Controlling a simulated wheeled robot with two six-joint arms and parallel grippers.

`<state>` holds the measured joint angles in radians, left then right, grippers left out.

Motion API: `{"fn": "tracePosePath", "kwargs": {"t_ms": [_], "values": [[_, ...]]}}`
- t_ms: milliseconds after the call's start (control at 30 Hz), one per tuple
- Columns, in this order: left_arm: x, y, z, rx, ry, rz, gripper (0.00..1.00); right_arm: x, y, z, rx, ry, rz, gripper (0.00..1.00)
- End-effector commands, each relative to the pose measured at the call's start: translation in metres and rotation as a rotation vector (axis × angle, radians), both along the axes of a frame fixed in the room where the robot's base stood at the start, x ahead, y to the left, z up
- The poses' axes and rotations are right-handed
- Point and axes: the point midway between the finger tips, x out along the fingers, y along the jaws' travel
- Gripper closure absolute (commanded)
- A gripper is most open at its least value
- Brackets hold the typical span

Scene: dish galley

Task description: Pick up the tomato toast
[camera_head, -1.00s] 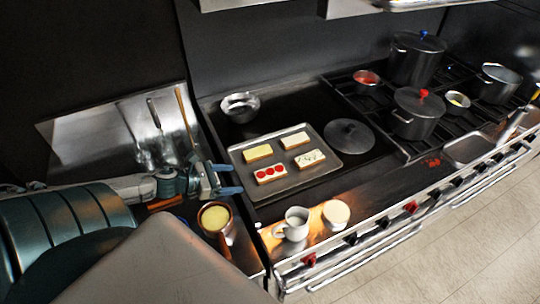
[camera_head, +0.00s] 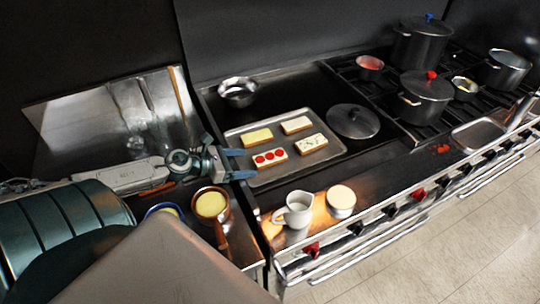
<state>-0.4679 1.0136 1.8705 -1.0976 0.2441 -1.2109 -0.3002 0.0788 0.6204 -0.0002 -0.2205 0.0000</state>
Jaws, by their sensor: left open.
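The tomato toast (camera_head: 270,158), a pale slice with a row of red tomato rounds, lies at the front left of a metal tray (camera_head: 318,164). Three other toasts lie on the same tray: a yellow one (camera_head: 257,137), a plain pale one (camera_head: 296,125) and one with dark specks (camera_head: 311,144). My left gripper (camera_head: 243,164) is open and empty at the tray's left edge. Its blue fingers point right, toward the tomato toast, with a small gap between. My right gripper is not in view.
A steel bowl (camera_head: 238,92) stands behind the tray and a pot lid (camera_head: 353,121) lies to its right. Several pots, including one with a red knob (camera_head: 425,95), stand on the right burners.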

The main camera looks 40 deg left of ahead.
Motion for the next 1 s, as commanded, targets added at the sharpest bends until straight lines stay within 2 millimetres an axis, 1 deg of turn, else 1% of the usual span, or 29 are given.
{"fn": "tracePosePath", "kwargs": {"t_ms": [67, 100, 333, 667, 700, 767, 900, 1000], "values": [[0.004, -0.001, -0.003, 0.001, -0.002, 0.004, 0.26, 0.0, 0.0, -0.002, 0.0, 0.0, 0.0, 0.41], [0.008, -0.003, -0.001, -0.003, -0.004, 0.004, 0.26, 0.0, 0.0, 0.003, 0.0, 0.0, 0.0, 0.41], [0.019, -0.009, -0.008, -0.002, -0.003, 0.002, 0.26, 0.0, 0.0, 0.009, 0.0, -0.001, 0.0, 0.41], [0.02, -0.011, -0.011, 0.0, 0.001, 0.0, 0.26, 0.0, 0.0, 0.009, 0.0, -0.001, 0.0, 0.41], [0.02, -0.011, -0.011, 0.0, 0.001, 0.0, 0.34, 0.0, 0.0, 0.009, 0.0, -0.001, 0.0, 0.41], [0.02, -0.011, -0.011, 0.0, 0.001, 0.0, 0.46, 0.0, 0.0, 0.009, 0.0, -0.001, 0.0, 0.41], [0.02, -0.011, -0.011, 0.0, 0.001, 0.0, 0.73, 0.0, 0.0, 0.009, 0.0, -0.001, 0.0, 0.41], [0.02, -0.011, -0.011, 0.0, 0.001, 0.0, 0.75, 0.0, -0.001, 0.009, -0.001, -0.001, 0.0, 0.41]]}}
